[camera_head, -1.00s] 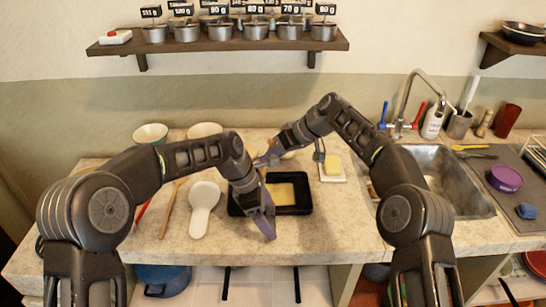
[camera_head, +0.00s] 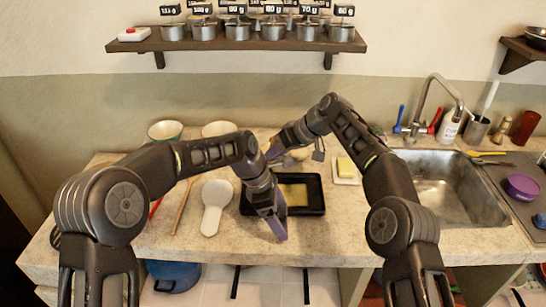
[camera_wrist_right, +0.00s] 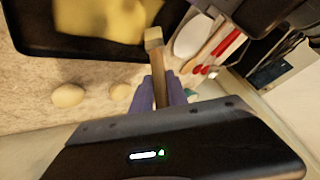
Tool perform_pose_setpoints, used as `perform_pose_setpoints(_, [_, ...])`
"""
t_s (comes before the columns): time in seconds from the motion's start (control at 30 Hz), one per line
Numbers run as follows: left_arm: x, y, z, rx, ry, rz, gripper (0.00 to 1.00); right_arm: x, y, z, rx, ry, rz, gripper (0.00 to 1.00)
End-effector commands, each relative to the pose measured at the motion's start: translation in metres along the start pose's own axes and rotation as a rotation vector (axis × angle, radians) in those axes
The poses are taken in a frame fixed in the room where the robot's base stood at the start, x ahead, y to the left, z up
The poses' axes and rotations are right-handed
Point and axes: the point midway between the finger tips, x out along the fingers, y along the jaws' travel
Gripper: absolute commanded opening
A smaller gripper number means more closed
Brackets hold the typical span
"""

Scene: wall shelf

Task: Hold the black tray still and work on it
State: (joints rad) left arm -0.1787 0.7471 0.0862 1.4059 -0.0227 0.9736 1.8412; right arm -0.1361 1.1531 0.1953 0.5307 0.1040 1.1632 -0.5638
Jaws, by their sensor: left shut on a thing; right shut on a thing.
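The black tray (camera_head: 318,207) lies on the counter with a flat yellow piece (camera_head: 297,194) in it. In the right wrist view the tray (camera_wrist_right: 35,48) and the yellow piece (camera_wrist_right: 105,18) show at the top left. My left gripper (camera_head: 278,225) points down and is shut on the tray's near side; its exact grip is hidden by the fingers. My right gripper (camera_head: 274,150) is behind the tray's far left side. In the right wrist view it is shut on a wooden-handled tool (camera_wrist_right: 155,65) with a pale, blunt end, held beside the tray.
A butter dish (camera_head: 346,170) stands right of the tray, the sink (camera_head: 440,180) farther right. A white spoon rest (camera_head: 214,200) and wooden spoon (camera_head: 182,207) lie left. Two bowls (camera_head: 165,131) stand behind. Two pale round items (camera_wrist_right: 68,95) lie near my right gripper. A shelf of pots (camera_head: 238,45) hangs above.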

Motion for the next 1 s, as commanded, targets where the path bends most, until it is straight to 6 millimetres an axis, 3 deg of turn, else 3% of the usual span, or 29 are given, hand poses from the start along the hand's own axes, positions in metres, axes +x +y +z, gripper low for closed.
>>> perform_pose_setpoints(0.43, [-0.001,0.001,0.001,0.001,-0.001,0.002,0.16,0.001,0.004,-0.001,0.0,-0.002,0.001,0.0])
perform_pose_setpoints(1.0, [-0.001,0.001,0.001,0.001,-0.001,0.002,0.16,-0.024,0.028,0.013,0.0,-0.001,0.0,0.0])
